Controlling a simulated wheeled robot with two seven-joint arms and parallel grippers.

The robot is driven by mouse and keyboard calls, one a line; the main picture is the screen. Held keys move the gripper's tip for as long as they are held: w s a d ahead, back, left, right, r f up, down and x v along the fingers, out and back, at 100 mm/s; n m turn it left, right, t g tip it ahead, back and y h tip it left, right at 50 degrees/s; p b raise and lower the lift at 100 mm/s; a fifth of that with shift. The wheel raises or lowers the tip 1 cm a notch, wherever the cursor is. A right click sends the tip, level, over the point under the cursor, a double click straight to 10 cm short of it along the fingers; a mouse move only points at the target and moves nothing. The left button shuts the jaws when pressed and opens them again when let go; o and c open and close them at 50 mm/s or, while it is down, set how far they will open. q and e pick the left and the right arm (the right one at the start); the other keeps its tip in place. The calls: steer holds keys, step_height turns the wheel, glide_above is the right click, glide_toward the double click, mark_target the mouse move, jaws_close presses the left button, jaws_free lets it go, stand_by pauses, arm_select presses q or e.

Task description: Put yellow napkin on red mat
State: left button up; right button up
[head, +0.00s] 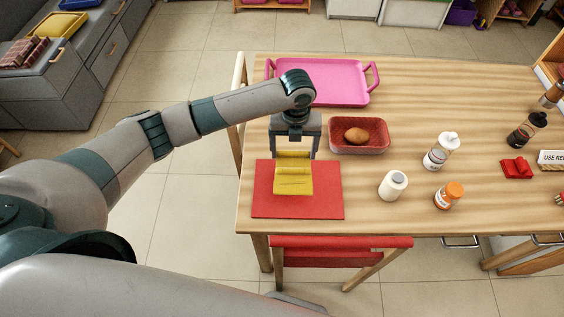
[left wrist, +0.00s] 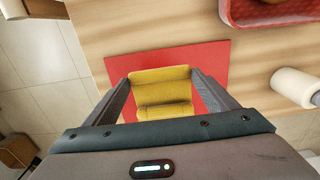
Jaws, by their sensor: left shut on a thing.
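The yellow napkin (head: 293,181) is folded and hangs from my left gripper (head: 296,153), over the red mat (head: 262,205). The mat lies flat at the left front of the wooden table. My left gripper points down and is shut on the napkin's upper part. In the left wrist view the napkin (left wrist: 163,90) sits between the two fingers (left wrist: 165,95), with the red mat (left wrist: 213,62) behind it. I cannot tell whether the napkin's lower edge touches the mat. My right gripper is not in view.
A red tray (head: 378,149) holding a brown, egg-shaped item (head: 357,135) stands just behind the mat. A pink tray (head: 350,70) is at the back. A white bottle (head: 393,185), an orange-capped bottle (head: 448,196) and another bottle (head: 437,155) stand to the right. A red chair (head: 340,243) is in front.

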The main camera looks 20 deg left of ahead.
mark_target(282, 161)
arm_select(q)
steer(key=s+a+f, duration=0.1)
steer(key=s+a+f+p, duration=0.1)
steer(key=shift+s+a+f, duration=0.1)
steer(key=shift+s+a, duration=0.15)
steer(key=shift+a, duration=0.15)
steer(key=shift+f+p, duration=0.45)
steer(key=shift+f, duration=0.2)
step_height(282, 161, down, 2)
steer(key=shift+p, duration=0.4)
steer(key=shift+f, duration=0.4)
steer(key=o, duration=1.2)
steer(key=shift+f, duration=0.1)
